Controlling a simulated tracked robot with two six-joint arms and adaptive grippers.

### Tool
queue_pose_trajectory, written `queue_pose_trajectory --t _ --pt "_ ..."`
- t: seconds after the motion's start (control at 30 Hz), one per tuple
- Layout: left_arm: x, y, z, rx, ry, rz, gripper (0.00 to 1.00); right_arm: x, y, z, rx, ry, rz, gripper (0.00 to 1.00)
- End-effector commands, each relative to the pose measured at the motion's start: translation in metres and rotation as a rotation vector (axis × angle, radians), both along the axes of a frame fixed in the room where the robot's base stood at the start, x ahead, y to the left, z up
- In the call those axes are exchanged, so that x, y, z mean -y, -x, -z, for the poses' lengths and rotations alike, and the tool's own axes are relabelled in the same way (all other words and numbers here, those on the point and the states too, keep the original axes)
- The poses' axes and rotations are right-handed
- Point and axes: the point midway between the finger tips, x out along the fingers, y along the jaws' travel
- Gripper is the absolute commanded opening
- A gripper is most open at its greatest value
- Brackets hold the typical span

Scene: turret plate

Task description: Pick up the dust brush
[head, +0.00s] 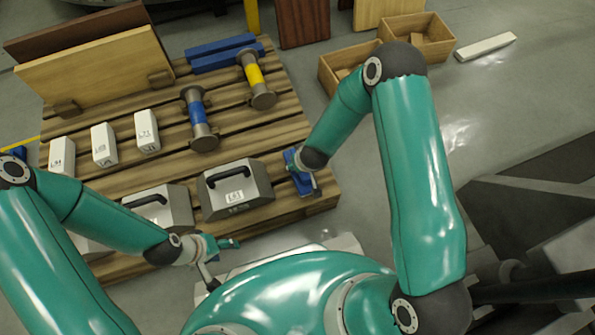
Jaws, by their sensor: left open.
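I cannot make out a dust brush for certain in the head view. My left gripper (222,262) is at the lower left, beside the front edge of the pallet. Its fingers are spread and I see nothing between them. My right gripper (305,182) is over the pallet's right front corner, right of a grey case. A small blue part shows at it, and I cannot tell whether this is gripper or object. Its fingers are mostly hidden by its wrist.
The wooden pallet (238,130) carries grey cases (236,190) with black handles, white labelled blocks (104,145), two spools (199,120), blue bars (220,45) and leaning boards (95,75). Wooden boxes (436,37) and a white bar (485,47) are on the floor behind.

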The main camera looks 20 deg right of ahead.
Motion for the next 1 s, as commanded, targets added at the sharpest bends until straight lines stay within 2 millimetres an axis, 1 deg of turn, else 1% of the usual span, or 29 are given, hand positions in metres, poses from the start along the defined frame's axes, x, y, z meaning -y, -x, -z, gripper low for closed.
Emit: queue_pose_trajectory --t 0.77,1.0 --pt "0.0000 -0.0001 0.0009 0.000 0.000 0.000 0.58 -0.0006 -0.0001 0.0048 0.000 0.001 -0.002 0.58" --pt "0.0000 0.0000 0.0009 0.000 0.000 0.000 0.58 -0.0008 -0.0001 0.0048 0.000 0.000 -0.002 0.18"
